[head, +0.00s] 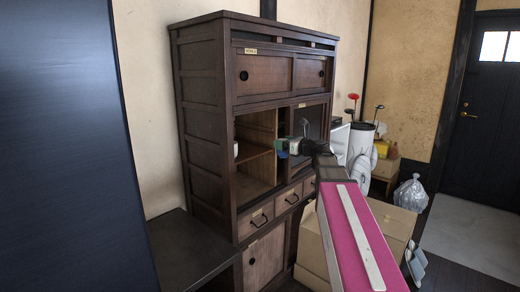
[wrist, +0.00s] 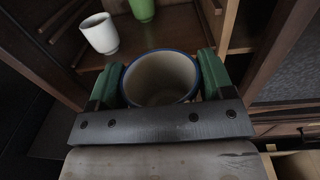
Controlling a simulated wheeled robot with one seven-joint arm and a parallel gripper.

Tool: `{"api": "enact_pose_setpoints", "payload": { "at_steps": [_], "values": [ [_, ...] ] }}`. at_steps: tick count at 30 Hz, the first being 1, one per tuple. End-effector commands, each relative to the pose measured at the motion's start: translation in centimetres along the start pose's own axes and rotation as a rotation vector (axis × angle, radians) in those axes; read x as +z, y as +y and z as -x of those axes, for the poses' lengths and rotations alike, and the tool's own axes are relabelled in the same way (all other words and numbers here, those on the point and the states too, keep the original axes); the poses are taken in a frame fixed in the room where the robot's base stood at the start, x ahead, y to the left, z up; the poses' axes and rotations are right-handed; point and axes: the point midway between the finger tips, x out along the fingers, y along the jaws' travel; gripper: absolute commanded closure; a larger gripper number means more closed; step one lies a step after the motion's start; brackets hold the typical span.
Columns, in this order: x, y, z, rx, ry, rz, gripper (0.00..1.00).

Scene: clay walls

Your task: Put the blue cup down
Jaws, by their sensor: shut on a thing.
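The blue cup (wrist: 160,78), with a blue rim and a pale inside, is between the green fingers of my gripper (wrist: 160,68) in the wrist view. My gripper is shut on it, and I look into its open top. In the head view my gripper (head: 291,146) is at the front of the open compartment of the dark wooden cabinet (head: 202,120). The cup is small there and mostly hidden. Its underside is hidden, so I cannot tell whether it touches anything.
A white cup (wrist: 99,33) stands on the cabinet shelf (wrist: 92,62), left of the held cup, and a green cup (wrist: 143,8) stands farther back. The white cup also shows in the head view (head: 236,150). Sliding doors (head: 265,75) and drawers (head: 261,217) border the opening. Cardboard boxes (head: 312,250) stand below.

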Motion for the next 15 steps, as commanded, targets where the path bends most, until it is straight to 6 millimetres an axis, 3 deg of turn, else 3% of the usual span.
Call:
{"api": "enact_pose_setpoints", "payload": {
  "at_steps": [15],
  "values": [
    [-12.9,4.0,7.2,0.07,0.022,-0.003,0.52]
  ]
}}
